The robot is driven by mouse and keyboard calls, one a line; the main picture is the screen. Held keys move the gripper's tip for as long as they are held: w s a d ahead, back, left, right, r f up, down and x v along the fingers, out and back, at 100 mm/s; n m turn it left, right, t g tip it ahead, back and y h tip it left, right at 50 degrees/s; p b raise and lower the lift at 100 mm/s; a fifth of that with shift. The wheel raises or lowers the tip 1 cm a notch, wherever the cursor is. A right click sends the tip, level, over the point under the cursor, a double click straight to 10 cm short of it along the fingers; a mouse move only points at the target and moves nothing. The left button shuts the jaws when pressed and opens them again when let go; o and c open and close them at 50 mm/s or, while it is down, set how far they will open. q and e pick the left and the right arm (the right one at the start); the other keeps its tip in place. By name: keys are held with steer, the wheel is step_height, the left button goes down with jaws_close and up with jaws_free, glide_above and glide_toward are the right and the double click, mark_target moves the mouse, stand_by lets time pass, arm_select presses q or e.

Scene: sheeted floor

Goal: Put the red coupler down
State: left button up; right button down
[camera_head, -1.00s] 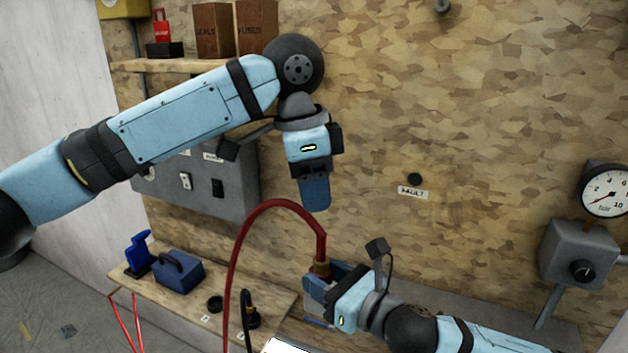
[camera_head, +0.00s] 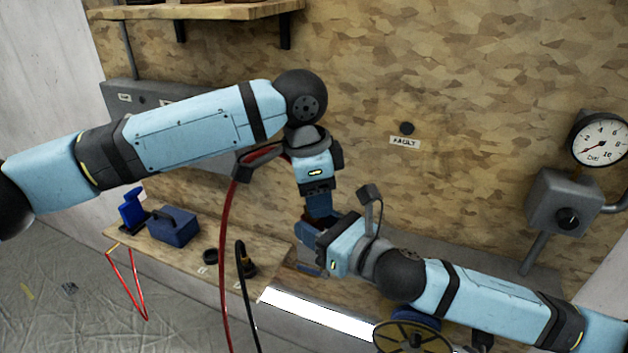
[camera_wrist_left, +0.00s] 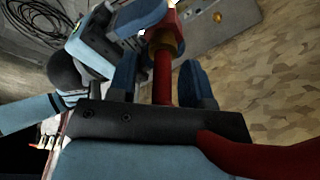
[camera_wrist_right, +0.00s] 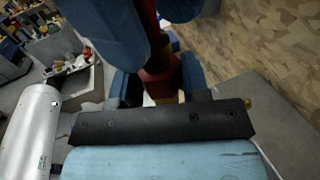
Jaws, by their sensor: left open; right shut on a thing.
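My right gripper (camera_head: 312,242) is shut on the red coupler (camera_wrist_right: 158,76) and holds it upright above the bench's right end. In the head view the grippers largely hide the coupler. My left gripper (camera_head: 318,208) points down just above the right one. Its open fingers stand either side of the red hose end above the brass fitting (camera_wrist_left: 166,42), as the left wrist view (camera_wrist_left: 162,85) shows. The red hose (camera_head: 226,260) loops up past my left wrist and hangs down to the left.
The wooden bench (camera_head: 190,262) carries a blue box (camera_head: 173,227), a blue stand (camera_head: 132,210), a black ring (camera_head: 210,256) and a black hose (camera_head: 242,290). A gauge (camera_head: 599,139) and grey valve box (camera_head: 567,205) are on the right. A reel (camera_head: 412,340) stands at the lower right.

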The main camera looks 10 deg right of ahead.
arm_select(q)
steer(key=c, duration=0.8)
jaws_close()
arm_select(e)
steer(key=c, duration=0.5)
jaws_free()
